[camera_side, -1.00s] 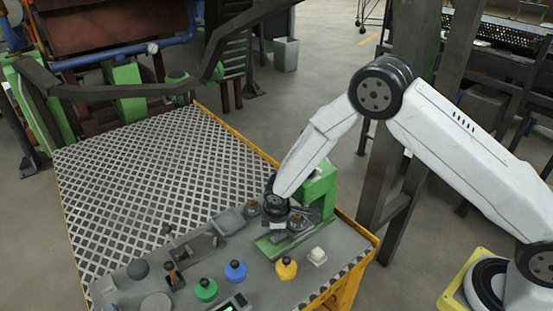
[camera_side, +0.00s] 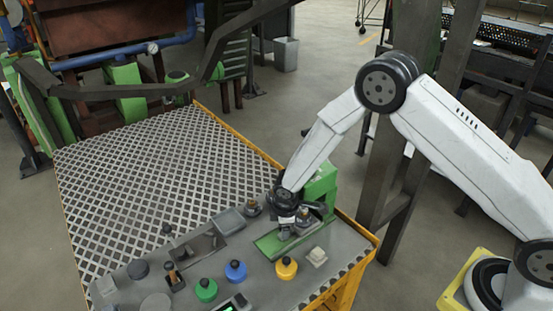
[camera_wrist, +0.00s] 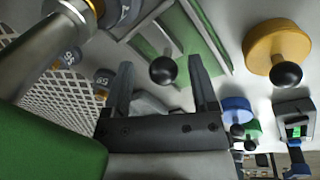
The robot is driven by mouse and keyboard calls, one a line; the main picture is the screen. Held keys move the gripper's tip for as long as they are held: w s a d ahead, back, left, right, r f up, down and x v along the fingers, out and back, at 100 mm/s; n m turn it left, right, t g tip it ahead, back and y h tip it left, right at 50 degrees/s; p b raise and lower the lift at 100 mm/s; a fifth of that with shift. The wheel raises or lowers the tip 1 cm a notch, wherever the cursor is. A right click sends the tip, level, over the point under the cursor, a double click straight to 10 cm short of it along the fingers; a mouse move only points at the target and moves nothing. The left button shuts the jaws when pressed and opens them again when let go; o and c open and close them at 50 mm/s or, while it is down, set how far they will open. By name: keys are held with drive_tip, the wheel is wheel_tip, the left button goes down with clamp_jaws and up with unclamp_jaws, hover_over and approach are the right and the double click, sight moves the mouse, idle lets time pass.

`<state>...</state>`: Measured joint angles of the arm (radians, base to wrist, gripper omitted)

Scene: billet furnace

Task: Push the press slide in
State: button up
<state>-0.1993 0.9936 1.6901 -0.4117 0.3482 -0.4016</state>
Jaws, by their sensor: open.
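The green press (camera_side: 319,190) stands at the right end of the grey worktop, with its green bed (camera_side: 270,246) running toward the front left. In the wrist view, a grey slide with a black ball knob (camera_wrist: 163,70) sits along the green rail (camera_wrist: 205,40). My gripper (camera_side: 288,230) is low over the bed, close in front of the press column. Its two fingers (camera_wrist: 161,63) are open, one on each side of the black knob in the picture. I cannot tell whether they touch the slide. The arm partly hides the slide in the side view.
The patterned plate (camera_side: 150,180) is clear.

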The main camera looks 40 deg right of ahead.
drive_tip(key=shift+r, duration=0.15)
wheel_tip(320, 180, up, 7)
drive_tip(key=s, duration=0.1)
drive_tip(key=shift+s+a+r, duration=0.15)
drive_tip(key=shift+a+r, duration=0.05)
drive_tip(key=shift+a, duration=0.2)
idle(0.4)
drive_tip(key=s+d+r+m, duration=0.4)
drive_tip(key=s+r+m, duration=0.1)
drive_tip(key=s, duration=0.4)
drive_tip(key=s+d+r+m+y, duration=0.1)
drive_tip(key=s+d+r+m, duration=0.3)
drive_tip(key=s, duration=0.5)
wheel_tip(320, 180, up, 3)
drive_tip(key=shift+s+f+m+t, duration=0.2)
drive_tip(key=shift+m+t, duration=0.2)
drive_tip(key=shift+m, duration=0.7)
